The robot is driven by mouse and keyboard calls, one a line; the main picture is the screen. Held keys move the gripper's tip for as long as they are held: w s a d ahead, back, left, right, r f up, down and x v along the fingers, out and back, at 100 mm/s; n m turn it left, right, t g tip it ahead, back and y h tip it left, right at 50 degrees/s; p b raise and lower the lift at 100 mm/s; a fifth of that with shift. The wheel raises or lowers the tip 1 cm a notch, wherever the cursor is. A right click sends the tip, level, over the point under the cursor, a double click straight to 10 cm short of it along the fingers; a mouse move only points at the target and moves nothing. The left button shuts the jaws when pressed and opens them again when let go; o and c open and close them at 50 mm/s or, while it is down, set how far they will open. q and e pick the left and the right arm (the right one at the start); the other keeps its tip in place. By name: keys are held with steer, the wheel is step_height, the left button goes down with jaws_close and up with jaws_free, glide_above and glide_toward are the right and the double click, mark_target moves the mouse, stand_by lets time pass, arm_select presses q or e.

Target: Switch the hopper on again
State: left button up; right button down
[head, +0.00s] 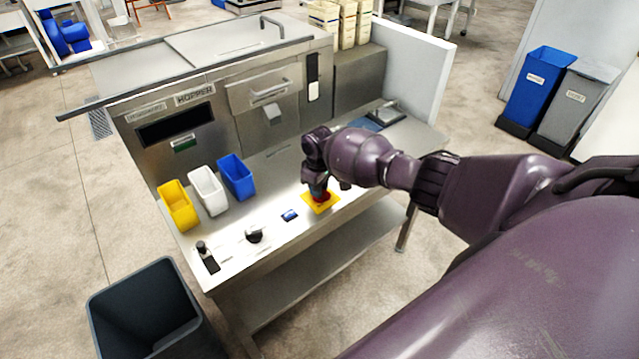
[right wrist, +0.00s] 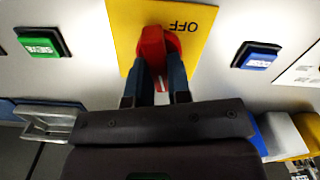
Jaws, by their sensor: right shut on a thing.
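The hopper (head: 170,112) is a steel machine with a dark window and a HOPPER label, behind a steel control ledge. On the ledge is a yellow plate (head: 323,208) with a red switch handle, which also shows in the right wrist view as the plate (right wrist: 122,25) and the red handle (right wrist: 150,45). The word OFF shows upside down on the plate there. My right gripper (head: 318,192) reaches down onto the plate; in the right wrist view its fingers (right wrist: 161,75) are shut on the red handle. Other markings on the plate are hidden. My left gripper is not in view.
A green START button (right wrist: 42,42) and a blue RESET button (right wrist: 257,55) flank the plate. A black knob (head: 254,236) and a lever (head: 206,256) sit leftward on the ledge. Yellow (head: 180,207), white (head: 208,190) and blue (head: 236,178) bins stand behind them.

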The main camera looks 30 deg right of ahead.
steer(key=shift+m+p, duration=0.6)
steer(key=shift+m, duration=0.4)
steer(key=shift+m+p, duration=0.3)
steer(key=shift+m, duration=0.2)
steer(key=c, duration=1.1)
jaws_free()
steer(key=shift+o, duration=0.2)
